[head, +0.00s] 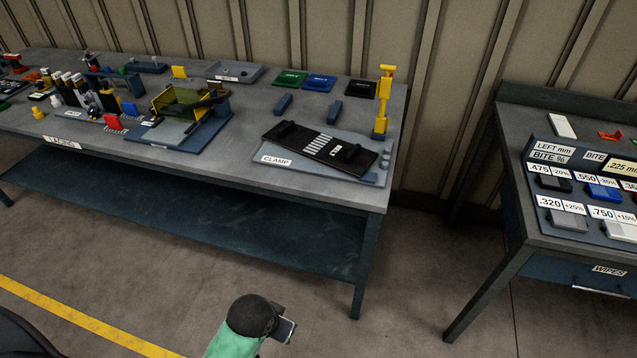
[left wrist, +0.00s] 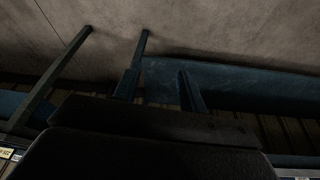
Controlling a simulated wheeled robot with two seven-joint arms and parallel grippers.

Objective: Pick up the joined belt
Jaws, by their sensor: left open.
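The joined belt (head: 364,167) is a black strip lying tilted across the grey clamp plate (head: 375,180) at the right end of the long table. Pale stripes cross its middle, and a dark raised piece sits on each side of them. The clamp plate bears a CLAMP label. One of my arms, green and black, shows at the bottom of the head view, low in front of the table and well apart from the belt. In the left wrist view my left gripper (left wrist: 158,88) is open, with nothing between its fingers. The belt does not show there. My right gripper is not in view.
The long grey table (head: 240,170) has a blue lower shelf (head: 200,230). A yellow post (head: 382,105) stands behind the clamp plate, with two small blue blocks (head: 283,104) nearby. A yellow-green press (head: 185,103) is further left. A second table stands right, across a floor gap.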

